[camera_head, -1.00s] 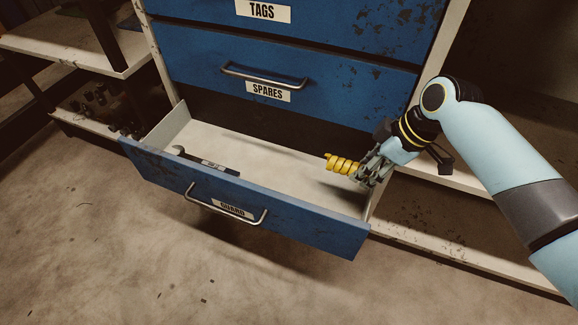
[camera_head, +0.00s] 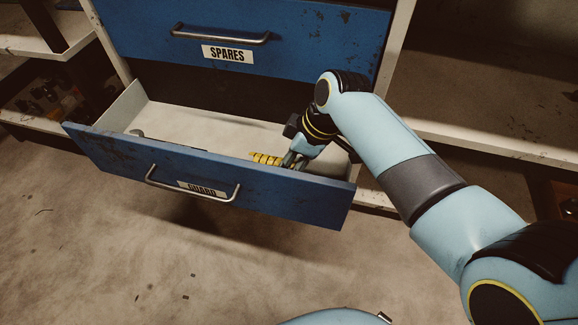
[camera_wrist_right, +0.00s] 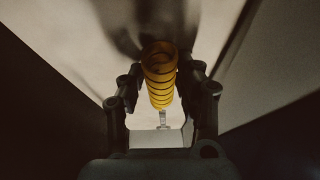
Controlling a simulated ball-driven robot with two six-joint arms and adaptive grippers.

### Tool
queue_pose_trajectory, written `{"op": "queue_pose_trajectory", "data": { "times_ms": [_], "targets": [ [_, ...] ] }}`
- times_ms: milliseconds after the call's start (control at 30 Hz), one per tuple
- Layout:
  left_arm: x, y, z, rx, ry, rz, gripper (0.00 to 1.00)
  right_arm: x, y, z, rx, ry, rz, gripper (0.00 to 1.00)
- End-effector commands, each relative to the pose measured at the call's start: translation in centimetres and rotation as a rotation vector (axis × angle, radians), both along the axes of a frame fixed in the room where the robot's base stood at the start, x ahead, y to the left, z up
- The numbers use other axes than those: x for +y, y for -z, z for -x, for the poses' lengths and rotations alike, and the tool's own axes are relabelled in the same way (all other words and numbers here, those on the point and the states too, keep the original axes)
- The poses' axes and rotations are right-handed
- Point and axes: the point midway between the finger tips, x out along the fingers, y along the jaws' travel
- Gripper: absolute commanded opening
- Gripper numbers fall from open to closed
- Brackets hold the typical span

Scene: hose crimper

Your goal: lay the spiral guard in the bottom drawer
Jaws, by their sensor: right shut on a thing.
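The yellow spiral guard (camera_head: 265,158) is inside the open bottom drawer, toward its right end. In the right wrist view the spiral guard (camera_wrist_right: 159,75) points away between the fingers. My right gripper (camera_head: 291,160) is shut on it, reaching down into the drawer. The right gripper's fingers (camera_wrist_right: 160,95) show on both sides of the guard. The drawer front hides the guard's lower side, so I cannot tell whether it touches the drawer floor. The bottom drawer (camera_head: 200,180) is blue, pulled out, and labelled GUARD. My left gripper is not in view.
A wrench (camera_head: 137,133) lies at the left of the drawer, mostly hidden by its front. The shut SPARES drawer (camera_head: 250,40) is above. Shelving stands at both sides. The middle of the drawer floor (camera_head: 195,128) is clear.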

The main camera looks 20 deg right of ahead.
Motion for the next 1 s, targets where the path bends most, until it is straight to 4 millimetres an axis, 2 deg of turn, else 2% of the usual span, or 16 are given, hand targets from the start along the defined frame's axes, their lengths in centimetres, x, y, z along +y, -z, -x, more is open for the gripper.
{"op": "queue_pose_trajectory", "data": {
  "times_ms": [33,400,433,600,867,933,1000],
  "targets": [
    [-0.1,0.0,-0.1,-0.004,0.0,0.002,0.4,0.0,0.5,0.0,0.001,0.0,-0.001,0.12],
    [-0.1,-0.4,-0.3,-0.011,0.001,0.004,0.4,0.0,0.6,-0.1,-0.002,0.001,0.0,0.12],
    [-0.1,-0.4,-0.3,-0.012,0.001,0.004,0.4,0.0,0.5,-0.1,-0.003,0.0,0.0,0.37],
    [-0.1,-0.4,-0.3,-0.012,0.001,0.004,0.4,0.0,0.5,-0.1,-0.003,0.001,-0.001,0.57],
    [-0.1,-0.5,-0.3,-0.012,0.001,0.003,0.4,0.0,0.4,-0.1,-0.003,0.001,-0.001,0.57],
    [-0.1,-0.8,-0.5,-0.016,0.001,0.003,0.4,-0.1,-0.1,-0.1,-0.004,0.0,0.0,0.57],
    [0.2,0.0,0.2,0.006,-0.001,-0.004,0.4,-0.4,-1.1,0.0,-0.005,0.001,0.0,0.57]
  ]
}}
